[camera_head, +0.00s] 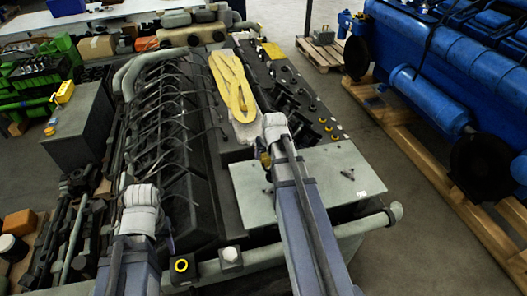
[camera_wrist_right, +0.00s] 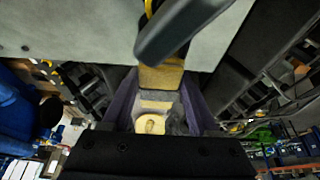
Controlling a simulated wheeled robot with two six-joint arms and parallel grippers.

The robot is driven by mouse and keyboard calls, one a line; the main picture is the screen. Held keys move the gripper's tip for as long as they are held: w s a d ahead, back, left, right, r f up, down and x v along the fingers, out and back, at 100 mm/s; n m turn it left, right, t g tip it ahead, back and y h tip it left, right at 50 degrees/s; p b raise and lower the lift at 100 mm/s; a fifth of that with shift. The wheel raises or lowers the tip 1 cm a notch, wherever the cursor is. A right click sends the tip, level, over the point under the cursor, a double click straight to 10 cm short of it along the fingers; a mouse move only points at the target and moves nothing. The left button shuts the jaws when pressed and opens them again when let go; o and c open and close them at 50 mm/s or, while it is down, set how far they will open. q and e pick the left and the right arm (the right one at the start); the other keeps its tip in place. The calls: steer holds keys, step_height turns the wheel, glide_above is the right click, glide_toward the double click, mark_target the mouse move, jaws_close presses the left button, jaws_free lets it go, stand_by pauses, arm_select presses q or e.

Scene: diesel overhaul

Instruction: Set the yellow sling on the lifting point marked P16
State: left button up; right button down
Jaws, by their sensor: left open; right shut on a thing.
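The yellow sling (camera_head: 232,85) lies in a long flattened loop on top of the dark engine, partly over a pale cloth. My right gripper (camera_head: 264,157) is over the near end of the engine, beside a pale grey plate (camera_head: 310,180). In the right wrist view it is shut on a small yellowish-tan piece (camera_wrist_right: 160,77), with a dark rounded bar (camera_wrist_right: 180,32) just beyond. I cannot tell whether that piece belongs to the sling. My left gripper (camera_head: 138,190) is open at the engine's near left; its fingers are hardly visible. No P16 marking is readable.
Several yellow-ringed fittings (camera_head: 329,129) line the engine's right side. A pale pipe (camera_head: 360,228) runs along the near edge. A blue engine (camera_head: 440,70) stands right, beyond open floor.

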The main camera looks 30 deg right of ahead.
steer(key=shift+s+f, duration=0.1)
steer(key=shift+f, duration=0.2)
steer(key=b, duration=0.7)
glide_above(264, 173)
steer(key=s, duration=0.1)
step_height(264, 173, down, 6)
steer(key=shift+f, duration=0.25)
steer(key=shift+s+r, duration=0.1)
steer(key=shift+f+b, duration=0.75)
steer(key=shift+f, duration=0.2)
stand_by(0.4)
steer(key=shift+c, duration=0.4)
jaws_free()
steer(key=shift+r, duration=0.15)
